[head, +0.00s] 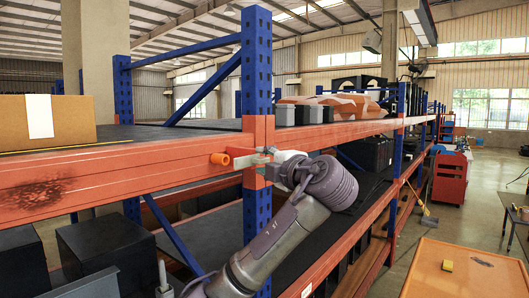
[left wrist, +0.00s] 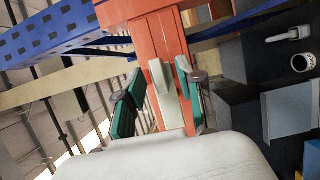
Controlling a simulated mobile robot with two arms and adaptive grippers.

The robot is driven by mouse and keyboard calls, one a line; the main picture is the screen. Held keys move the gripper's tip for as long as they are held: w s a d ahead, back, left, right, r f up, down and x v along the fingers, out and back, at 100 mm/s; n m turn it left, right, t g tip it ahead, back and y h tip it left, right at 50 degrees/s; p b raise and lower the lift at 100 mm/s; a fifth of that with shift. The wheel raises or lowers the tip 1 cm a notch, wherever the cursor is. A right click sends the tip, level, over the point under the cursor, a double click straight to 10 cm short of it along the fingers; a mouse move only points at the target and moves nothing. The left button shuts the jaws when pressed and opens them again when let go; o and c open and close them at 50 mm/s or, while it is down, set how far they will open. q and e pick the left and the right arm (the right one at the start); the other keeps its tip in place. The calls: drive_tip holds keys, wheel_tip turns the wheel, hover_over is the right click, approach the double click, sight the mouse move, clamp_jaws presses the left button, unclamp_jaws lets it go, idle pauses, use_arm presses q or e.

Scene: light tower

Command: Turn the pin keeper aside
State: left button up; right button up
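The pin keeper (head: 246,161) is a small pale grey-green plate on the orange beam by the blue upright. In the left wrist view the keeper (left wrist: 170,100) is a long pale strip with a raised tab, lying against the orange steel. My left gripper (head: 272,158) reaches it from the right. In the left wrist view, the teal-padded fingers of my left gripper (left wrist: 158,90) stand apart, one on each side of the keeper. The right-hand finger is close to it; I cannot tell whether they touch. An orange round pin (head: 220,158) sticks out left of the keeper. My right gripper is not in view.
The blue upright (head: 257,70) and orange beam (head: 130,172) stand close around my left gripper. A cardboard box (head: 70,122) sits on the upper shelf at left. Dark boxes (head: 105,243) stand below. An orange-topped table (head: 455,270) is at lower right, with open floor beyond.

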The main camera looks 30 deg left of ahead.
use_arm(q)
drive_tip(key=shift+w+a, duration=0.15)
drive_tip(key=shift+a, duration=0.05)
clamp_jaws()
drive_tip(key=shift+f, duration=0.1)
